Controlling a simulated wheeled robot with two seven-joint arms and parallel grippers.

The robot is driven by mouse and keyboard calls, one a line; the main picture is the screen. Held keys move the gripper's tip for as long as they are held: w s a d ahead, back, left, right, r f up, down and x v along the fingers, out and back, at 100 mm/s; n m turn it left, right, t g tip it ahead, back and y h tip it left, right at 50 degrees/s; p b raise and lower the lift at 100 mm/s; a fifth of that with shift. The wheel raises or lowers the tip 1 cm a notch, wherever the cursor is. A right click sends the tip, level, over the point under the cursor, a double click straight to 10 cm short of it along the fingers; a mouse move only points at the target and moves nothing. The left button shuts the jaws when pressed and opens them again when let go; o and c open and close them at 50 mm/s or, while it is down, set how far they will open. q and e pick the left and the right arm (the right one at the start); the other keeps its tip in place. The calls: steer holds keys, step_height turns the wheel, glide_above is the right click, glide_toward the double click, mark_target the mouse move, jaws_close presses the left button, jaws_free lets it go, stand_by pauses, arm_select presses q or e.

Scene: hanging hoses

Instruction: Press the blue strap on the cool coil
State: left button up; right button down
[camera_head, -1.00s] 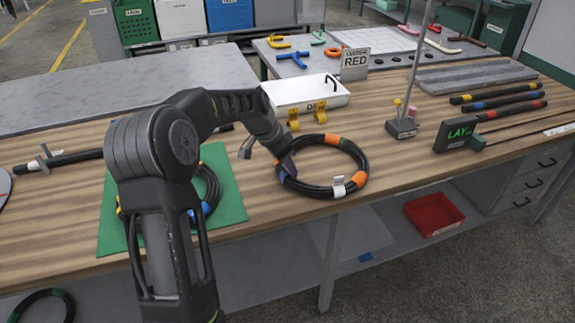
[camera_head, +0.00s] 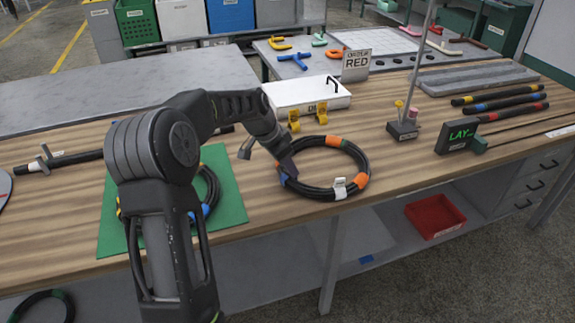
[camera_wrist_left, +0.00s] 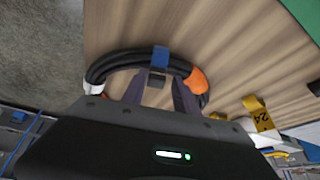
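A black coil (camera_head: 318,191) with orange straps, a white tag (camera_head: 340,187) and a blue strap (camera_head: 283,179) lies on the wooden bench. My left gripper (camera_head: 287,170) is at the coil's left side, over the blue strap and hiding part of it. In the left wrist view the blue strap (camera_wrist_left: 160,57) shows just beyond the gap between the two spread fingers (camera_wrist_left: 160,85). Whether the fingers touch it I cannot tell. A second black coil (camera_head: 211,185) with a blue and a yellow strap lies on a green mat, partly hidden by my left arm. My right gripper is out of view.
A white case (camera_head: 300,95) with yellow tags stands behind the coil. A small stand with a pole (camera_head: 403,130) and a dark "LAY" sign (camera_head: 456,135) are to the right. Bare bench lies right of the coil. A red bin (camera_head: 435,216) is on the lower shelf.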

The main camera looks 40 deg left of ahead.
arm_select(q)
steer(key=shift+s+d+f+g, duration=0.15)
steer(key=shift+s+f, duration=0.15)
steer(key=shift+f, duration=0.35)
steer(key=shift+s+d+f+g, duration=0.15)
steer(key=shift+s+f, duration=0.15)
steer(key=shift+f, duration=0.3)
steer(key=shift+a+r, duration=0.2)
steer(key=shift+r, duration=0.65)
steer(key=v, duration=0.8)
steer(key=shift+w+r, duration=0.2)
steer(key=shift+w, duration=0.15)
steer(key=shift+a, duration=0.1)
